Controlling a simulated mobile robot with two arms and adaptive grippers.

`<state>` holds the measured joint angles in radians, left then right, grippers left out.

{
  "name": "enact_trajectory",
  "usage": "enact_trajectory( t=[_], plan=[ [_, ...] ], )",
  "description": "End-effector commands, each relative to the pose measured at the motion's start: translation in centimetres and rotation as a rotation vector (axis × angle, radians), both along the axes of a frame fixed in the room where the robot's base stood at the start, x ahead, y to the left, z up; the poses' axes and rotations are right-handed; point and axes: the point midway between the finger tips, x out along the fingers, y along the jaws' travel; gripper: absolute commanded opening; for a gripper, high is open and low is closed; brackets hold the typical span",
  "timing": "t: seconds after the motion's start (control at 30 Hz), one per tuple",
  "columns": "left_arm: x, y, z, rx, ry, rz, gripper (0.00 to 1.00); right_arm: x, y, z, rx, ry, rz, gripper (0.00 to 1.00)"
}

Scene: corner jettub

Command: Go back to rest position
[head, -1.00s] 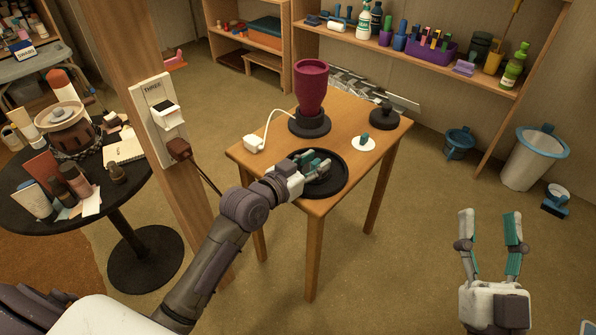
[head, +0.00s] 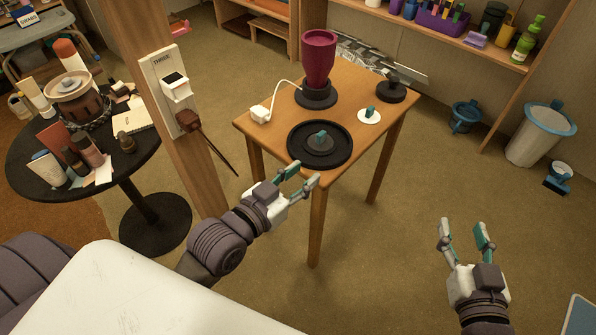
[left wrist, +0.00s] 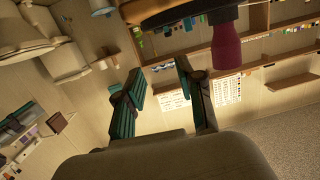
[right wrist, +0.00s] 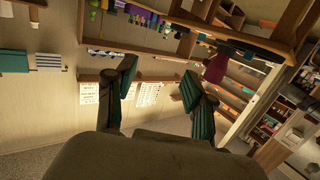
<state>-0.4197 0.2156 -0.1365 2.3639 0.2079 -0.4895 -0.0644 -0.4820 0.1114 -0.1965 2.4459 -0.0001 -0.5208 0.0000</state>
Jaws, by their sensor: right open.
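My left gripper (head: 304,177) is open and empty. It hangs just off the near edge of the small wooden table (head: 300,123), in front of the round black tray (head: 345,162). Its spread fingers also show in the left wrist view (left wrist: 158,70) with nothing between them. My right gripper (head: 463,226) is open and empty over the bare floor to the right of the table. Its two fingers are apart in the right wrist view (right wrist: 158,75). A dark disc with a teal knob (head: 321,138) lies in the tray.
The table also bears a maroon cup (head: 319,58) on a black base, a white disc (head: 369,117), a black lidded piece (head: 391,92) and a white plug (head: 260,114). A wooden post (head: 170,150) and a cluttered round black table (head: 140,175) stand left.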

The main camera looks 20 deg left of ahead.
Motion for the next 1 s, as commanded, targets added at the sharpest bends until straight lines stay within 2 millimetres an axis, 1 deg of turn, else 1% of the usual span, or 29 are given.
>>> enact_trajectory(
  t=[0.03, 0.1, 0.2, 0.67, 0.73, 0.77, 0.87, 0.97, 1.0],
  plan=[
    [-0.8, -0.7, 0.6, -0.009, -0.003, 0.020, 0.38, 0.0, 0.0, 0.0, 0.000, 0.000, 0.000, 0.54],
    [-1.5, -1.2, 1.3, -0.009, -0.006, 0.047, 0.38, 0.0, 0.0, 0.0, 0.000, -0.001, 0.000, 0.54],
    [-1.9, -1.3, 1.7, -0.006, -0.010, 0.067, 0.38, 0.0, 0.0, 0.0, 0.000, -0.001, 0.000, 0.54],
    [-1.9, -1.3, 1.7, -0.003, -0.010, 0.068, 0.38, 0.0, 0.0, 0.1, 0.000, -0.002, 0.000, 0.54],
    [-1.8, -1.4, 1.5, 0.000, 0.001, 0.068, 0.38, 0.2, 0.1, -0.2, -0.002, 0.010, 0.002, 0.54],
    [-1.6, -1.4, 1.2, 0.004, 0.013, 0.068, 0.38, 0.3, 0.1, -0.5, -0.005, 0.022, 0.001, 0.54],
    [-0.9, -1.5, -1.0, 0.024, 0.084, 0.070, 0.38, 1.0, 0.2, -2.7, -0.021, 0.094, -0.001, 0.54],
    [-0.6, -1.4, -5.1, 0.056, 0.204, 0.071, 0.38, 1.3, 0.1, -6.8, -0.050, 0.215, -0.002, 0.54],
    [-0.7, -1.3, -7.1, 0.072, 0.260, 0.072, 0.38, 1.2, 0.0, -8.8, -0.063, 0.271, -0.004, 0.54]
  ],
)
